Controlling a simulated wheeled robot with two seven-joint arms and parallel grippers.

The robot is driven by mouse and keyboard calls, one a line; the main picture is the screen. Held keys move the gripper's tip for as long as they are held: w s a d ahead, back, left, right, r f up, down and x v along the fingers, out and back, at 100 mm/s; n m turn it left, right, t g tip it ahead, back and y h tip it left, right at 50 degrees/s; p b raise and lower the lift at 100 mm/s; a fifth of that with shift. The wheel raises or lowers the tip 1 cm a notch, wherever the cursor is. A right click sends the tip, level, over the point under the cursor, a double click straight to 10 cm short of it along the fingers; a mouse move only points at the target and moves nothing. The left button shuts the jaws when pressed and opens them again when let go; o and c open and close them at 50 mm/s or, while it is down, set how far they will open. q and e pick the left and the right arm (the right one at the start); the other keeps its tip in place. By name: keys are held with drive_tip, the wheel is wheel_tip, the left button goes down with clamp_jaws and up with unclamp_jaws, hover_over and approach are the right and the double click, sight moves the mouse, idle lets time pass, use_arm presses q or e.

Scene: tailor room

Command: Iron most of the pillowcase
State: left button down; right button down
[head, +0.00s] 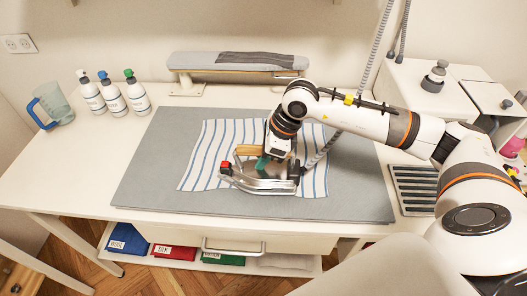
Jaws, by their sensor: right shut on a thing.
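The pillowcase (206,150), white with blue stripes, lies flat on the grey ironing mat (150,165). The iron (256,185) is on the middle of the pillowcase, near its front edge. It has a metal body, a wooden handle and a red knob. My right gripper (277,158) is shut on the iron's handle from above; its fingertips are partly hidden. The iron and my gripper cover part of the pillowcase. Whether the soleplate touches the cloth I cannot tell. My left gripper is not in view.
A sleeve board (235,62) stands behind the mat. Several spray bottles (112,95) and a jug (52,104) stand at the left. A steam station (430,85) and a slotted rest (414,186) are at the right. A hose (376,45) rises behind my arm. The mat's left part is clear.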

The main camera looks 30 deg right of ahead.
drive_tip(key=shift+s+a+r, duration=0.1)
drive_tip(key=shift+s+a, duration=0.3)
drive_tip(key=shift+s, duration=0.2)
drive_tip(key=shift+a, duration=0.1)
drive_tip(key=shift+w+a+b, duration=0.2)
drive_tip(key=shift+w+a, duration=0.35)
drive_tip(key=shift+a, duration=0.25)
drive_tip(key=shift+w+a+b, duration=0.15)
drive_tip(key=shift+w+a, duration=0.4)
drive_tip(key=shift+a, duration=0.25)
drive_tip(key=shift+w+a+b, duration=0.2)
drive_tip(key=shift+w+a, duration=0.35)
drive_tip(key=shift+a, duration=0.25)
drive_tip(key=shift+w+a+r, duration=0.1)
drive_tip(key=shift+w+a+b, duration=0.2)
drive_tip(key=shift+w+a, duration=0.3)
drive_tip(key=shift+a, duration=0.3)
drive_tip(key=shift+w+a+b, duration=0.25)
drive_tip(key=shift+w+a, duration=0.3)
drive_tip(key=shift+a, duration=0.2)
drive_tip(key=shift+w+a+b, duration=0.2)
drive_tip(key=shift+w+a, duration=0.3)
drive_tip(key=shift+a, duration=0.3)
drive_tip(key=shift+w+d, duration=0.1)
drive_tip(key=shift+w, duration=0.05)
drive_tip(key=w+d+b, duration=0.3)
drive_tip(key=w+d, duration=0.1)
drive_tip(key=w, duration=0.2)
idle(0.5)
